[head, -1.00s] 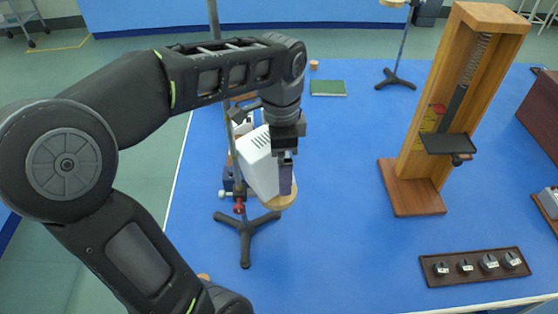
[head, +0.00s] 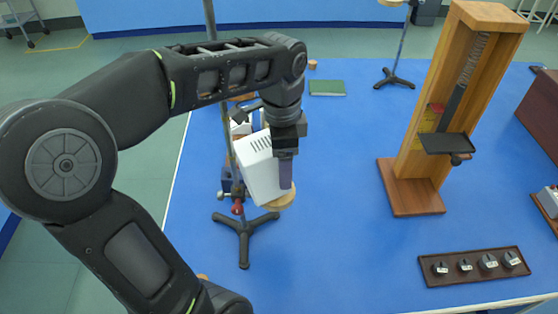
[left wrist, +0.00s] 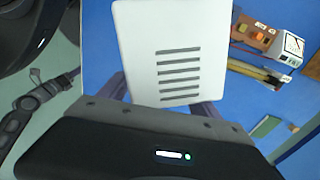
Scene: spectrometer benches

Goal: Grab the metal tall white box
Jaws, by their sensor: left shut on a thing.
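The tall white box (head: 259,172) with dark vent slots is in the middle left of the head view, tilted, just above or at a round wooden disc (head: 280,203). My left gripper (head: 286,172) points down at its right side and is shut on it. In the left wrist view the white box (left wrist: 172,50) stands between the two fingers (left wrist: 165,108), its slotted face towards the camera. The far finger is hidden behind the box in the head view. My right gripper is in neither view.
A black tripod stand (head: 244,232) with a rod is close in front of the box. A wooden spring frame (head: 412,190) stands to the right, with a dark strip of weights (head: 475,267) nearer. A green book (head: 327,88) lies behind. The blue table's middle is clear.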

